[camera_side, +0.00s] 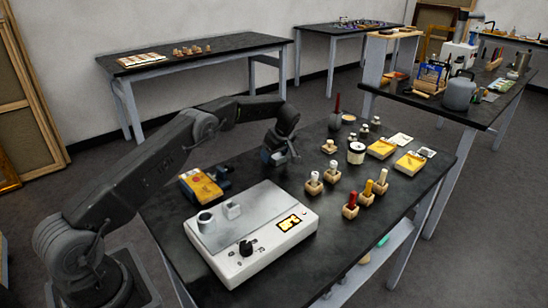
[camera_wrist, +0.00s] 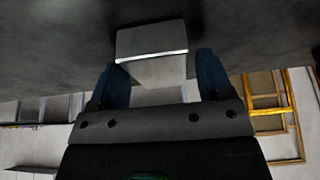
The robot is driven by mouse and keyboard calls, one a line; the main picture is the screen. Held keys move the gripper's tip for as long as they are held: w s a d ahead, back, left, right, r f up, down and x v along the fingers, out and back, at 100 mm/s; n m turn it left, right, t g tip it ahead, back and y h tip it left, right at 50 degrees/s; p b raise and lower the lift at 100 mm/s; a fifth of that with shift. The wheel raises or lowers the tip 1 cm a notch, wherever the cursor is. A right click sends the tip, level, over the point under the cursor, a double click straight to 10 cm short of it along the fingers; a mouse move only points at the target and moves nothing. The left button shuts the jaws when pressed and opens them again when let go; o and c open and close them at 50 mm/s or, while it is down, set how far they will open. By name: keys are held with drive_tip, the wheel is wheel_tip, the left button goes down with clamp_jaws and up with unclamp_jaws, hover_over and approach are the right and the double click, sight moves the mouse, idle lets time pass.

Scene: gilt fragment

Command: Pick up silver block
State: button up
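In the wrist view, the two blue fingers (camera_wrist: 162,70) are spread apart. A grey box-like shape (camera_wrist: 151,38) with a bright edge shows beyond and between their tips, with a gap at the right finger. No grasp is visible.
A yellow and dark blue object (camera_side: 202,186) lies behind the device. Several small wooden holders, such as one with a red top (camera_side: 350,206), stand at the right. A white jar (camera_side: 356,153) and yellow trays (camera_side: 411,163) are further back.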

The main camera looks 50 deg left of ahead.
drive_tip(key=c, duration=0.9)
drive_tip(key=shift+c, duration=0.3)
drive_tip(key=shift+r, duration=0.15)
